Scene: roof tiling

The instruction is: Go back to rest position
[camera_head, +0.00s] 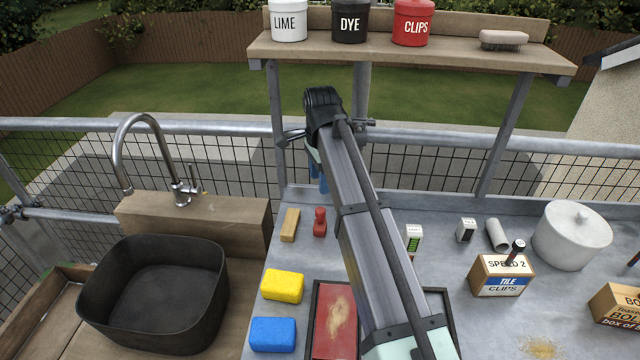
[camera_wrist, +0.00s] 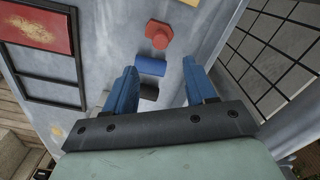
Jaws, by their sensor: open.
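My gripper (camera_wrist: 157,70) is open, with its two blue fingers spread and nothing between them in its grasp. In the head view it hangs at the far end of my arm, mostly hidden, with a bit of blue finger (camera_head: 322,182) showing above the back of the worktop. In the wrist view a red knob-like piece (camera_wrist: 158,34), a blue piece (camera_wrist: 150,65) and a dark piece (camera_wrist: 149,92) lie beyond and between the fingers. In the head view a red piece (camera_head: 320,222) stands below the gripper.
A shelf (camera_head: 420,55) with tins stands behind my arm. A dark basin (camera_head: 155,295) and tap (camera_head: 150,150) are left. Yellow (camera_head: 283,286) and blue sponges (camera_head: 273,334), a red tray (camera_head: 335,320), a clips box (camera_head: 502,278) and a white pot (camera_head: 572,238) are on the worktop.

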